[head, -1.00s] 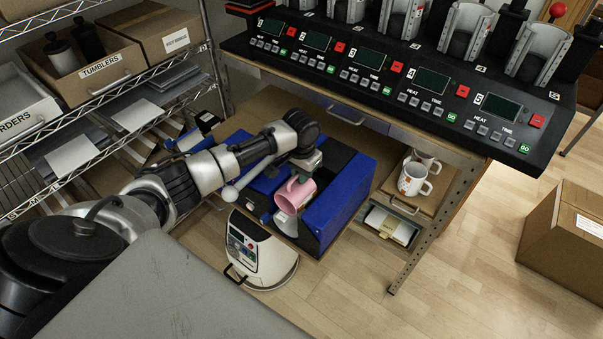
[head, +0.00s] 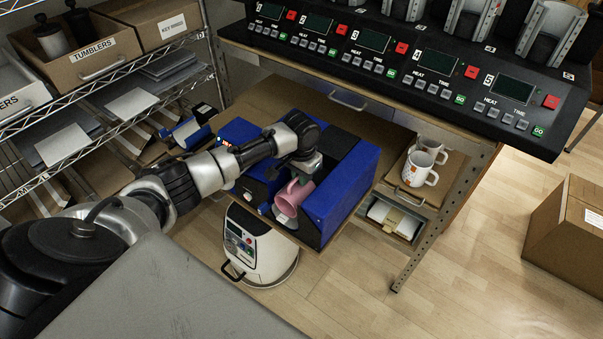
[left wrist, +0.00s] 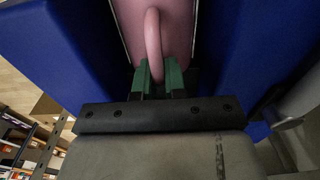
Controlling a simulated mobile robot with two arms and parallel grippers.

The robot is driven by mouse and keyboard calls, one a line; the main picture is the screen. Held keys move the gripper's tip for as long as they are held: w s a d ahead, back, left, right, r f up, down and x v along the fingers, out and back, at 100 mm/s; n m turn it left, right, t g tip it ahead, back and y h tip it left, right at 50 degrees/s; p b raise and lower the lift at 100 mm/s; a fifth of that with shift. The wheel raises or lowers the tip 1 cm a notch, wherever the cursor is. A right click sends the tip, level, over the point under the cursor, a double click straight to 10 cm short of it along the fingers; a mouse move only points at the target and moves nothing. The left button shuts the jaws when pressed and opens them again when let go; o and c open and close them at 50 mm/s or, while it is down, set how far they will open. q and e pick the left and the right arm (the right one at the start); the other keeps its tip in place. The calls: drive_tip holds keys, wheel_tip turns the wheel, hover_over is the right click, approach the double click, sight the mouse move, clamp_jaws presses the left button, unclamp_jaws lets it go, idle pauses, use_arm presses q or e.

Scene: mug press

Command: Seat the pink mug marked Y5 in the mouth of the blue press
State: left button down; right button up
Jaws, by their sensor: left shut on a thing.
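The pink mug (head: 287,201) is at the front of the blue press (head: 347,187), low between its blue sides. It also shows at the top of the left wrist view (left wrist: 180,22), with its handle toward me. My left gripper (head: 303,168) is shut on the mug's handle. Its green fingers (left wrist: 159,78) are on either side of the handle. The blue press walls (left wrist: 62,52) flank the mug in the left wrist view. I cannot tell whether the mug touches the mouth. No Y5 mark can be read. My right gripper is not in view.
A white appliance (head: 258,252) stands on the floor below the press. White mugs (head: 419,170) stand on a board to the right. A black control console (head: 420,70) overhangs the back. A wire shelf with boxes (head: 80,55) is at left. A cardboard box (head: 565,228) is at far right.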

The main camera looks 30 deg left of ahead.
use_arm(q)
drive_tip(key=shift+f+b, duration=0.8)
drive_tip(key=shift+f, duration=1.15)
drive_tip(key=shift+c, duration=0.6)
unclamp_jaws()
drive_tip(key=shift+r, duration=0.1)
